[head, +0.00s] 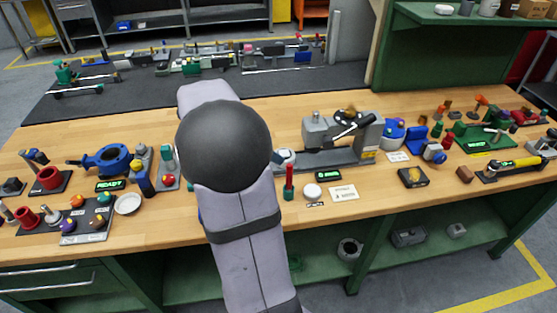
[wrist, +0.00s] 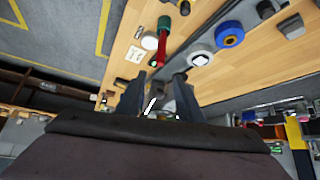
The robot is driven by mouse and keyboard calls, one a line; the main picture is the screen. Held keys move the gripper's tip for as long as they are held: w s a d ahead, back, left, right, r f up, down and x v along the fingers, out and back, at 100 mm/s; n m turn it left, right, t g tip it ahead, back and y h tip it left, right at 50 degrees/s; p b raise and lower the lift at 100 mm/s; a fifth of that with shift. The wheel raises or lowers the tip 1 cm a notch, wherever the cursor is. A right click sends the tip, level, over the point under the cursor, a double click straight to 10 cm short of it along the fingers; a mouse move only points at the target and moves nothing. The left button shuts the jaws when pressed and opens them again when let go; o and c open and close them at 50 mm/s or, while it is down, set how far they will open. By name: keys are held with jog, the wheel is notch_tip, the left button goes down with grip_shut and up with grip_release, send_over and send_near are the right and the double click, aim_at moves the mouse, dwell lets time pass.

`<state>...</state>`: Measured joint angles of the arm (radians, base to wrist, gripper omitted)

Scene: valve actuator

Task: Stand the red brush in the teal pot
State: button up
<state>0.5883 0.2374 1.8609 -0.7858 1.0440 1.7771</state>
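A slim upright red piece with a green lower end, which looks like the red brush (head: 289,180), stands on the bench just right of my arm. It also shows in the wrist view (wrist: 162,48), ahead of my fingers and apart from them. The green part (head: 289,194) at its foot may be the teal pot; I cannot tell for sure. It shows green in the wrist view too (wrist: 164,22). My gripper (wrist: 157,90) has its two dark fingers apart, with nothing clearly held between them. In the head view my arm hides most of the gripper.
A white round disc (head: 312,191) and a printed card (head: 344,193) lie right of the red piece. A grey vise (head: 335,145) stands behind. A blue valve body (head: 108,158) and red cups (head: 49,178) crowd the left. Bare wood lies along the front edge.

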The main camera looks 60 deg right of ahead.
jog(key=shift+v, duration=0.85)
jog(key=s+a+f+n+t+y, duration=0.1)
jog(key=a+f+n+y, duration=0.1)
jog(key=a+f+n, duration=0.2)
jog(key=s+a+f+n+t+y, duration=0.1)
jog(key=a+f+n, duration=0.4)
jog(key=a+n, duration=0.6)
jog(key=s+a+f+n+t+y, duration=0.1)
jog(key=a+f+n+y, duration=0.3)
jog(key=a, duration=1.5)
jog(key=s+n, duration=0.1)
jog(key=n, duration=0.2)
jog(key=shift+s+a+f, duration=0.2)
jog(key=shift+a+f, duration=0.1)
jog(key=shift+a, duration=0.1)
notch_tip(320, 180, down, 10)
jog(key=b, duration=0.9)
jog(key=shift+r+b, duration=0.2)
jog(key=shift+b, duration=0.2)
